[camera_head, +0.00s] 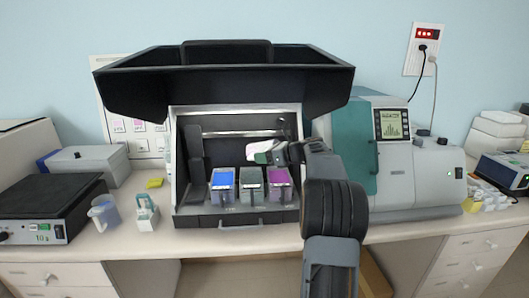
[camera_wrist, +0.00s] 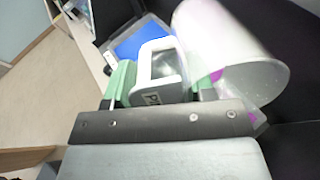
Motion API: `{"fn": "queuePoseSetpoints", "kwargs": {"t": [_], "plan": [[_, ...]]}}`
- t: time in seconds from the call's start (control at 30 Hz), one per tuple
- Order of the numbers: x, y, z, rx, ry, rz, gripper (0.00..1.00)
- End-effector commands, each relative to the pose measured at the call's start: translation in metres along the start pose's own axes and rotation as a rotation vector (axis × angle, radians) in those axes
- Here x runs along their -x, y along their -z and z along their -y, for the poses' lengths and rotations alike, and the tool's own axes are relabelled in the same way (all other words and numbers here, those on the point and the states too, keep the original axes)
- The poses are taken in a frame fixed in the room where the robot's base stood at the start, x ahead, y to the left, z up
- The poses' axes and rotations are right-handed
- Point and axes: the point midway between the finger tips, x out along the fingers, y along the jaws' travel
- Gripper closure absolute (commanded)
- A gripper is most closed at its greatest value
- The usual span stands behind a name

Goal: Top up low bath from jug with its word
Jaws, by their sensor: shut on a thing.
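My gripper (camera_head: 270,154) is shut on a jug (camera_head: 257,148) and holds it in front of the open cabinet, above the baths. In the wrist view the gripper's green fingers (camera_wrist: 163,80) are on both sides of the jug's white handle, and its pale, pinkish body (camera_wrist: 225,45) lies tilted beyond. Its contents are unclear. Three baths stand in a row below: a blue one (camera_head: 222,187), a grey-green one (camera_head: 251,188) and a purple one (camera_head: 280,187). Their levels are too small to tell. A second, bluish jug (camera_head: 104,214) stands on the bench at the left.
The black hood (camera_head: 225,80) is raised over the cabinet (camera_head: 183,165). A teal and white machine (camera_head: 415,175) stands close on the right. A small white box (camera_head: 146,215), a yellow pad (camera_head: 155,183) and a black-topped device (camera_head: 45,200) are on the left of the bench.

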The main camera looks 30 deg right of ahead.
Motion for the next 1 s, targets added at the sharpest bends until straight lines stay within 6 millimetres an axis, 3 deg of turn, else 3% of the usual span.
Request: {"fn": "queuePoseSetpoints", "kwargs": {"t": [1.0], "plan": [[0.000,-0.014,-0.001,0.004,0.009,-0.141,0.91]]}}
